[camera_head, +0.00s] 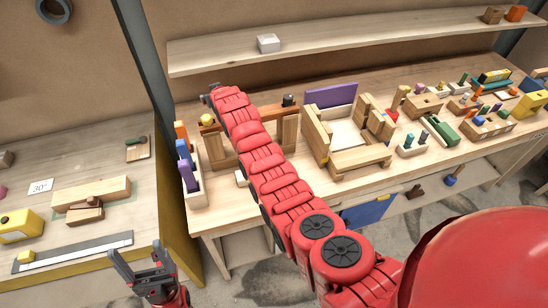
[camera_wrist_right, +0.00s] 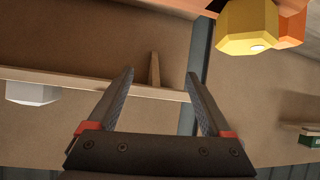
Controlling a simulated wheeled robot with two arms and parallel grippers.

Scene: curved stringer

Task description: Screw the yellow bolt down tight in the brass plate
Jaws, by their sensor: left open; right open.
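The yellow bolt (camera_head: 207,120) stands at the left end of an orange-brown bar on a wooden frame, just left of my right arm. In the right wrist view, a yellow hexagonal head (camera_wrist_right: 247,27) shows at the upper right, beside and apart from the fingers, with an orange part behind it. My right gripper (camera_wrist_right: 159,75) is open, with nothing between its fingers. In the head view it is small and dark at the arm's far end, beyond the bolt. I cannot make out the brass plate clearly. My left gripper (camera_head: 135,250) is open and empty, low in front of the benches.
A white rack (camera_head: 194,197) with coloured pieces stands left of the wooden frame (camera_head: 290,130). A wooden assembly with a purple board (camera_head: 330,96) stands to the right. A shelf with a white block (camera_head: 268,43) runs above the bench.

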